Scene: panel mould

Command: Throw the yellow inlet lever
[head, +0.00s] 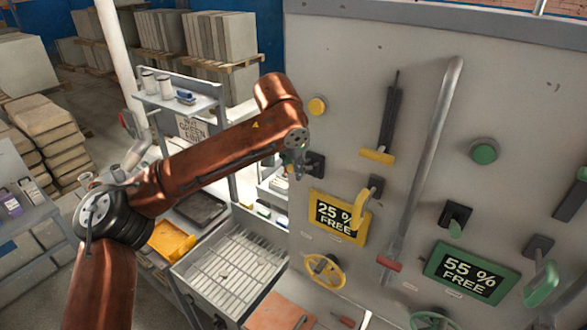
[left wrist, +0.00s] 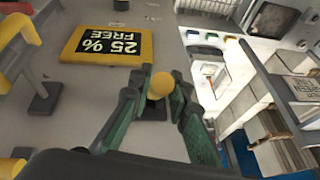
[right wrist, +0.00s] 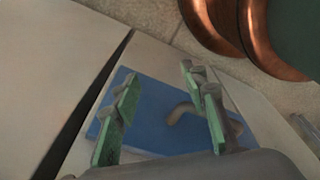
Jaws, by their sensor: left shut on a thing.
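The yellow inlet lever shows in the left wrist view as a small lever with a round yellow knob (left wrist: 159,83), next to the "25 % FREE" sign (left wrist: 103,46). My left gripper (left wrist: 160,92) has its green-padded fingers on both sides of the knob and is shut on it. In the head view my left gripper (head: 297,166) is at the panel, up and left of the yellow sign (head: 341,218); it hides most of the lever, and a dark mount (head: 316,165) shows beside it. My right gripper (right wrist: 163,108) is open and empty, above a blue panel with a grey-brown hooked handle.
On the grey panel (head: 420,110) close by are a yellow hooked handle (head: 361,209), a yellow handwheel (head: 325,271), a yellow button (head: 317,106) and a long red-ended bar (head: 425,155). Green controls are at right. A rack (head: 232,272) stands below my left arm.

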